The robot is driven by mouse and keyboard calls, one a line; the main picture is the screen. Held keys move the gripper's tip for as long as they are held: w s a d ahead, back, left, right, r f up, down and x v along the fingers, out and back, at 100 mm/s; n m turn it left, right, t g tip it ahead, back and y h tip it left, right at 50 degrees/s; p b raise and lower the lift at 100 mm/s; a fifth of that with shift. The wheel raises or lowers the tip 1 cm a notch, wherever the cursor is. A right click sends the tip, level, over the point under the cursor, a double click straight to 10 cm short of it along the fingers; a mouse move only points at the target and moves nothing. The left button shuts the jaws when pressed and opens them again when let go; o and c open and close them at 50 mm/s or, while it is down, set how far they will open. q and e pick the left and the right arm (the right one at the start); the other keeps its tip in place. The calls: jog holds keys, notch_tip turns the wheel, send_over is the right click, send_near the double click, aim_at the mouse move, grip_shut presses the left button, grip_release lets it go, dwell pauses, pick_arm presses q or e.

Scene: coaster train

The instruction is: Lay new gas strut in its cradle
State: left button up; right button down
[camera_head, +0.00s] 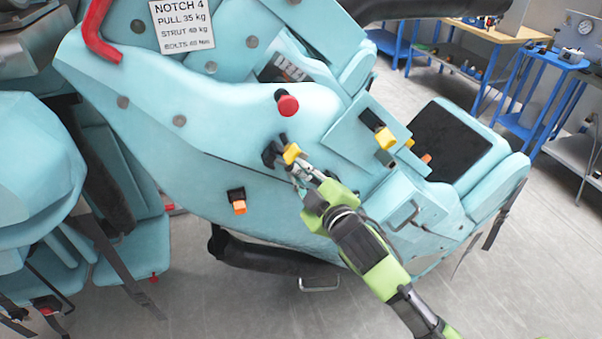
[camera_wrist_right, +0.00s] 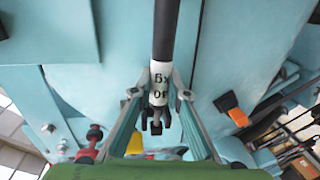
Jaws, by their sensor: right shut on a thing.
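In the head view, my right gripper (camera_head: 297,172) is at the side of the pale blue seat shell (camera_head: 240,125), just below a yellow-tipped black fitting (camera_head: 291,153). The strut cannot be made out clearly there. I cannot identify its cradle for certain. My left gripper is out of view.
A red knob (camera_head: 287,105) stands out above the gripper, and an orange-tipped black latch (camera_head: 238,207) is at its lower left. A yellow-tipped fitting (camera_head: 384,137) is to the right. More seats crowd the left. Blue-framed workbenches (camera_head: 480,38) stand behind on open grey floor.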

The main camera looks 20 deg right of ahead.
jog(key=shift+w+r, duration=0.1)
jog(key=shift+w, duration=0.3)
jog(key=c, duration=1.9)
grip_release()
jog(key=shift+s, duration=0.1)
jog(key=shift+s, duration=0.2)
jog(key=s, duration=0.3)
jog(key=s+d+r, duration=0.1)
jog(key=s, duration=0.7)
jog(key=shift+s+d+r, duration=0.15)
jog(key=shift+s+d, duration=0.05)
jog(key=shift+d, duration=0.15)
